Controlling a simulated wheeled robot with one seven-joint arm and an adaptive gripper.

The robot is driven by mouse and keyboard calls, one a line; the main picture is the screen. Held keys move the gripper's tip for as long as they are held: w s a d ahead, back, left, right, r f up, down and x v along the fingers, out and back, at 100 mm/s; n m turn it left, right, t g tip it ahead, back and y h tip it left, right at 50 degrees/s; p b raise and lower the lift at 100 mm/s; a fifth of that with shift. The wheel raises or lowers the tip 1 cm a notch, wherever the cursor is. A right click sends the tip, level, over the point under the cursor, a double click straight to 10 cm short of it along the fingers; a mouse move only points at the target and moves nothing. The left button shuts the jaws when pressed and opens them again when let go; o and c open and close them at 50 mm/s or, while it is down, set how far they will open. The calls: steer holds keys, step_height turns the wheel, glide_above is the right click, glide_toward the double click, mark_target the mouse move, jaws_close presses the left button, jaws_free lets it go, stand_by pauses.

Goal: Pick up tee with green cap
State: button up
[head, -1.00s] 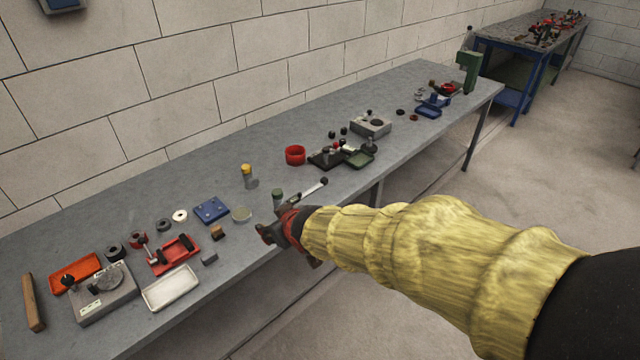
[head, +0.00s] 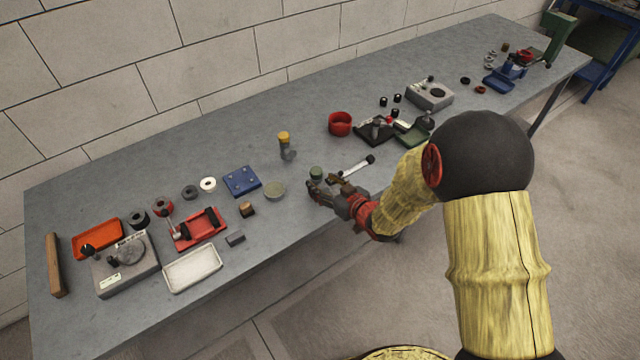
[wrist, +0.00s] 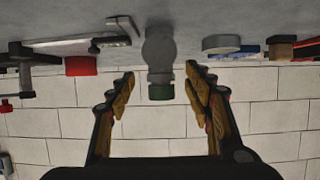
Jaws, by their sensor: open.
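The tee with green cap (head: 316,173) stands on the grey bench near its front edge, partly hidden by my gripper in the head view. In the wrist view, which is upside down, its grey body (wrist: 159,50) hangs from the bench at the top with the dark green cap (wrist: 160,92) lowest. My gripper (head: 325,188) is open at the tee, level with the bench top. In the wrist view its two fingers (wrist: 160,84) lie left and right of the tee with a gap on each side. I cannot tell how deep the tee sits between them.
A yellow-capped fitting (head: 285,148) stands behind the tee. A silver-handled tool (head: 354,167) lies close to its right, and a round grey disc (head: 274,191) to its left. The wall runs behind the bench.

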mark_target(320, 183)
steer(key=b+x, duration=0.1)
steer(key=x, duration=0.3)
steer(key=shift+w+a+f+b, duration=0.15)
steer(key=shift+f+b, duration=0.25)
steer(key=shift+f, duration=0.1)
steer(key=shift+r, duration=0.1)
steer(key=shift+c, duration=0.6)
steer(key=c, duration=1.1)
jaws_close()
